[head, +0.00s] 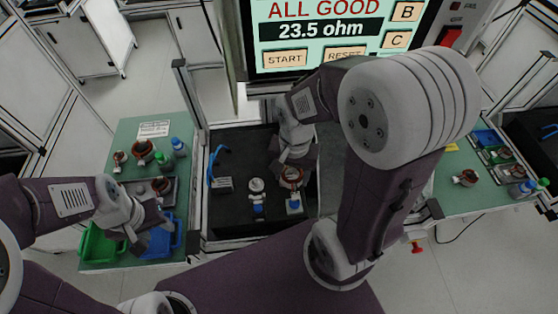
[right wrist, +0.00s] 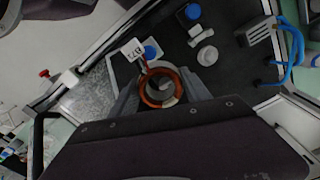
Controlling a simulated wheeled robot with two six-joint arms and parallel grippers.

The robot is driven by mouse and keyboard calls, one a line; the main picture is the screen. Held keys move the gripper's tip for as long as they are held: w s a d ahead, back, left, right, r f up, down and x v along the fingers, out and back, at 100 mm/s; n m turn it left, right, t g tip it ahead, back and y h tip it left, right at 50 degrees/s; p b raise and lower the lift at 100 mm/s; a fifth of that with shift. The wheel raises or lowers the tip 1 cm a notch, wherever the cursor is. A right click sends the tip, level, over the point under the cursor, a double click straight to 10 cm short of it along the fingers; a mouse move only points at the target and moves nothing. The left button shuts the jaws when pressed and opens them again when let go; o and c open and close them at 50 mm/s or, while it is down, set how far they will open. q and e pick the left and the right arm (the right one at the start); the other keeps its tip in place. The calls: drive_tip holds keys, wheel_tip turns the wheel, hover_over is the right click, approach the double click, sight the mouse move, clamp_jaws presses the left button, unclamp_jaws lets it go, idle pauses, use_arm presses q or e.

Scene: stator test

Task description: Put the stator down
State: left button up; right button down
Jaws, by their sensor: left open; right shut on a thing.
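The stator (right wrist: 150,96), a copper-coloured ring with a pale inside and a white tag (right wrist: 133,50), sits between the two fingers of my right gripper (right wrist: 163,92). In the head view the stator (head: 291,183) shows under that gripper (head: 292,163), at a station with a blue knob (head: 294,204) on the black test bed (head: 235,215). I cannot tell whether it rests on the station. My left gripper (head: 146,228) is open and empty over the blue bin (head: 158,246) at the left table.
A free station with a white round seat (head: 256,185) stands left of the stator. A blue cable (head: 213,160) lies beyond it. The screen (head: 325,35) reads ALL GOOD, 23.5 ohm. The left table holds a green bin (head: 97,247), stators and bottles; the right table holds another stator (head: 466,178).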

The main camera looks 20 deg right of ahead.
drive_tip(key=w+f+n, duration=0.2)
drive_tip(key=w, duration=0.1)
drive_tip(key=w+f+n, duration=0.1)
drive_tip(key=w+n, duration=0.2)
drive_tip(key=w+f+n, duration=0.2)
drive_tip(key=w, duration=0.1)
drive_tip(key=shift+f+n, duration=0.3)
drive_tip(key=shift+s+r, duration=0.1)
drive_tip(key=shift+s, duration=0.1)
drive_tip(key=shift+s, duration=0.1)
